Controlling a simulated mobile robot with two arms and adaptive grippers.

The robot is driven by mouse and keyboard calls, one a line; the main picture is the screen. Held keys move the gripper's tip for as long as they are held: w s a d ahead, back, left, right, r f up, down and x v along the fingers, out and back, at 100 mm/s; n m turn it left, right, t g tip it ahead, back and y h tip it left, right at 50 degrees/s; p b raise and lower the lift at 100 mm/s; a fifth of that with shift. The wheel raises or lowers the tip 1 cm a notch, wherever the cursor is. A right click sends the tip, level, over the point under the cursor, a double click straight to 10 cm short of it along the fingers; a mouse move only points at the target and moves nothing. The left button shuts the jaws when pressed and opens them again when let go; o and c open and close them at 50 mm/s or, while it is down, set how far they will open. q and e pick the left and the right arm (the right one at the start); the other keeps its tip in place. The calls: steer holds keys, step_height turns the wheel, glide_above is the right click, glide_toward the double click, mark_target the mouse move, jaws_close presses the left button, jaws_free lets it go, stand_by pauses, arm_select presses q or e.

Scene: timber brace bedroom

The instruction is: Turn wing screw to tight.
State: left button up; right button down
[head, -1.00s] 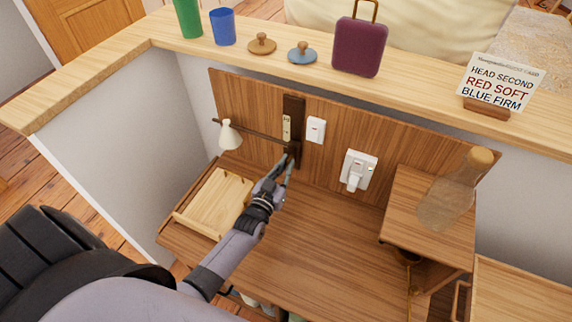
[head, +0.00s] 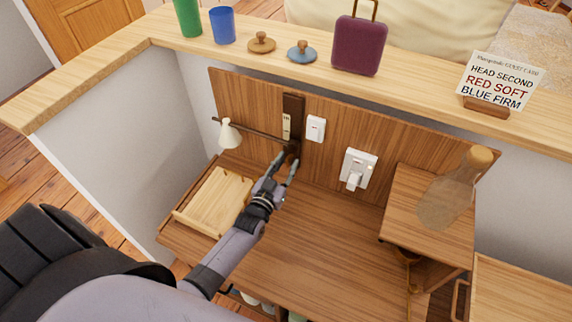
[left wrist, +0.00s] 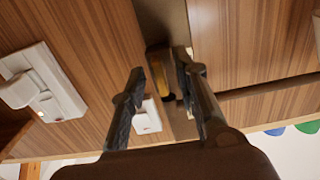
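A dark wooden upright (head: 293,112) with a small pale plate (head: 286,126) is fixed to the back panel. A thin dark rod with a cream lamp shade (head: 229,134) runs left from it. In the left wrist view a brass-coloured piece (left wrist: 158,66), perhaps the wing screw, sits on the dark upright (left wrist: 163,22) between and beyond my fingertips. My left gripper (head: 284,164) is open at the upright's lower end, also seen in the left wrist view (left wrist: 162,78). Its fingers stand apart and nothing shows held. In the head view the screw cannot be made out. My right gripper is not in view.
A white switch (head: 316,129) and a white socket with plug (head: 358,169) are right of the upright. A pale tray (head: 214,200) lies left on the desk. A bottle (head: 452,190) stands on a raised shelf. A sign (head: 502,82) stands on the ledge. The desk middle is clear.

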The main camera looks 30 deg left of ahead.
arm_select(q)
steer(key=shift+s, duration=0.1)
steer(key=shift+s+f, duration=0.1)
steer(key=shift+s, duration=0.25)
steer(key=s, duration=1.1)
steer(key=shift+d, duration=0.3)
steer(key=shift+s, duration=0.1)
